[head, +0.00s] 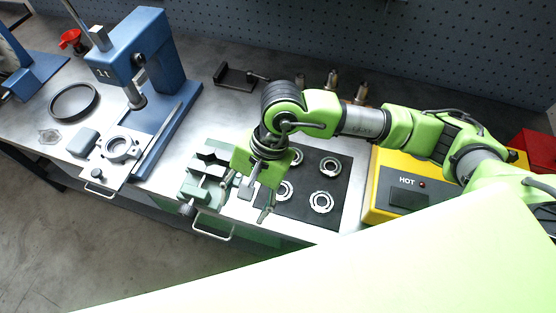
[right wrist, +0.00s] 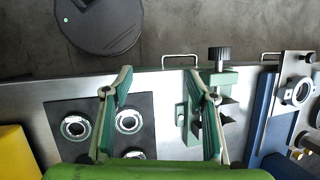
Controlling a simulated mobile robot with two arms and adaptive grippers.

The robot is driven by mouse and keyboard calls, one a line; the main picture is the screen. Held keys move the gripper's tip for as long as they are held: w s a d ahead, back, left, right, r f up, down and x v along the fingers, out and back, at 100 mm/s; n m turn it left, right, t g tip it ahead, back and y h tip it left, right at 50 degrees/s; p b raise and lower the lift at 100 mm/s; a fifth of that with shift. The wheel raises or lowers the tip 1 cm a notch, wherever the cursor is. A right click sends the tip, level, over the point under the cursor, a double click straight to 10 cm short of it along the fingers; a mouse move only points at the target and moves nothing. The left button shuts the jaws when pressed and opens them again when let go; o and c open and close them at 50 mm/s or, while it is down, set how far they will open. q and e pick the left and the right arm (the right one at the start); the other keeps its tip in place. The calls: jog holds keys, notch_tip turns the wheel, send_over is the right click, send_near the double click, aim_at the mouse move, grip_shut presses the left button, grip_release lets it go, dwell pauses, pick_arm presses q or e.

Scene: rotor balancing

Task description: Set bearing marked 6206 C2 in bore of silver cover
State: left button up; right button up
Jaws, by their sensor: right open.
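Several ring-shaped bearings lie on a black mat (head: 300,212); one bearing (head: 322,201) is at its front right and another (head: 328,165) behind it. Their markings are too small to read. My right gripper (head: 257,200) is open and empty, pointing down above the mat's left edge beside the green vise. In the right wrist view its spread fingers (right wrist: 160,75) have bearings at left, one (right wrist: 129,121) partly near the left finger. A silver round part with a bore (head: 121,148), probably the cover, sits on a plate at the press. My left gripper is out of view.
A blue press (head: 150,60) stands at the left, with a dark ring (head: 53,112) near it. A green vise (head: 205,168) is left of the mat. A yellow heater marked HOT (head: 402,180) is at the right.

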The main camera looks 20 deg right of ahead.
aim_at(281, 192)
jog(key=w+d+h, duration=0.1)
jog(key=w+d, duration=0.1)
jog(key=d, duration=0.1)
jog(key=w+d+f+t+h, duration=0.1)
jog(key=w+d, duration=0.1)
jog(key=d, duration=0.1)
jog(key=w+d+f+h, duration=0.1)
jog(key=d+h, duration=0.1)
jog(key=d, duration=0.2)
jog(key=shift+w+f+n+t, duration=0.2)
jog(key=shift+w+n+t, duration=0.1)
jog(key=shift+w+n, duration=0.1)
notch_tip(281, 192, down, 4)
jog(key=shift+r+b, duration=0.2)
jog(key=shift+b, duration=0.75)
notch_tip(281, 192, down, 3)
jog(key=b, duration=0.4)
jog(key=shift+a+f, duration=0.1)
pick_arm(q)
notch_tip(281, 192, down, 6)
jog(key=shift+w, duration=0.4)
